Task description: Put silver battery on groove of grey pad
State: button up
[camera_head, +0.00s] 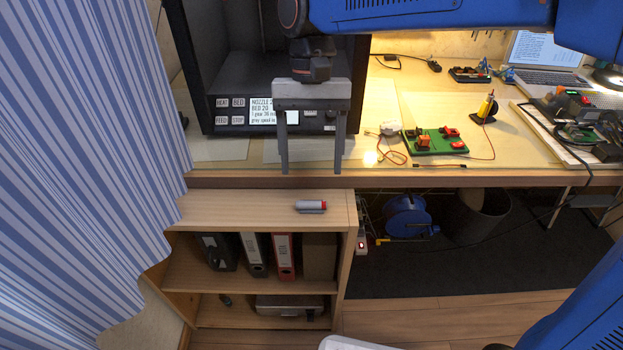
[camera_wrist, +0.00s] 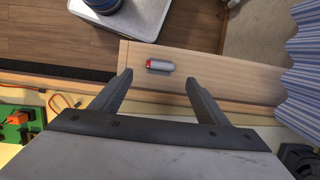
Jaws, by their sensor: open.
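The silver battery (camera_head: 310,206), a small cylinder with a red end, lies on its side on the wooden shelf top (camera_head: 240,210), below the desk's front edge. In the wrist view the battery (camera_wrist: 160,66) is just beyond the fingertips, lined up between them. My gripper (camera_head: 311,172) points down with its two fingers spread and nothing between them. It hangs in front of the black machine, apart from the battery. In the wrist view my gripper (camera_wrist: 158,78) also shows empty. I cannot make out a grey pad with a groove in either view.
A striped curtain (camera_head: 80,150) hangs left of the shelf. The black machine (camera_head: 265,90) stands on the desk (camera_head: 390,178) behind my gripper. A green board (camera_head: 435,141) with red parts and wires lies to the right. The shelf top around the battery is clear.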

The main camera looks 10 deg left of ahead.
jog(key=v, duration=0.4)
jog(key=shift+w+r, duration=0.1)
jog(key=shift+r, duration=0.15)
jog(key=w+d+f+m+t+y, duration=0.1)
jog(key=d+f+m+t+y, duration=0.15)
jog(key=d, duration=1.95)
jog(key=s+d+f+t+h, duration=0.1)
jog(key=s+d+f, duration=0.3)
jog(key=d, duration=0.5)
jog(key=s+d+f+t, duration=0.4)
jog(key=d, duration=0.5)
jog(key=shift+s+d+f+h, duration=0.25)
jog(key=shift+s+h, duration=0.1)
jog(key=shift+s, duration=0.05)
jog(key=shift+t, duration=0.25)
